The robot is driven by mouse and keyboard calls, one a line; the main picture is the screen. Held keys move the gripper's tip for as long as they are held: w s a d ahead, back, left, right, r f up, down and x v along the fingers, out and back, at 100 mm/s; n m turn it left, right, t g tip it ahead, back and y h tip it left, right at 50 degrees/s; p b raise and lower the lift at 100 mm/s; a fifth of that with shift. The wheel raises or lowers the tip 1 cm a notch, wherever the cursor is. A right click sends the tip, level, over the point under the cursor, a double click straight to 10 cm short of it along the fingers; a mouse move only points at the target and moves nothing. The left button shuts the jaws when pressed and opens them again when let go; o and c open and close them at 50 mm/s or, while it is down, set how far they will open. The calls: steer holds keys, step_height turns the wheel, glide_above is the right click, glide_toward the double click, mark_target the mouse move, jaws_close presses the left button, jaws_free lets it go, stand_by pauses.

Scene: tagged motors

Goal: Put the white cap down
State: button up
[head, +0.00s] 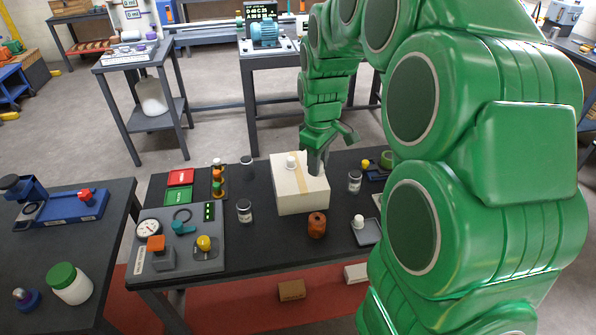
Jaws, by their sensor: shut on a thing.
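My green gripper (317,163) points down over the right part of the top of a cream box (300,198). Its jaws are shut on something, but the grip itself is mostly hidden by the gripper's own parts. A small white cap (291,161) shows just left of the fingers, at the top of the box. I cannot tell clearly from this view whether it touches the box top. Another small white round piece (358,220) sits on a grey tray (367,236) at the right of the dark table.
On the dark table (270,244), an orange-brown cylinder (317,225) and lidded jars (244,211) (355,181) stand around the box. A grey panel (204,262) with gauge and buttons fills the left. My arm hides the table's right end. Bare table lies in front of the box.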

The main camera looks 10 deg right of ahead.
steer(key=shift+s+a+r, duration=0.1)
steer(key=shift+s+a, duration=0.05)
steer(key=shift+s, duration=0.1)
steer(key=w+f, duration=0.5)
steer(key=w, duration=0.4)
glide_above(305, 175)
steer(key=shift+s+f, duration=0.2)
steer(key=shift+f, duration=2)
steer(key=shift+w+f, duration=0.2)
steer(key=shift+f, duration=1.6)
steer(key=shift+f, duration=0.1)
steer(key=o, duration=1)
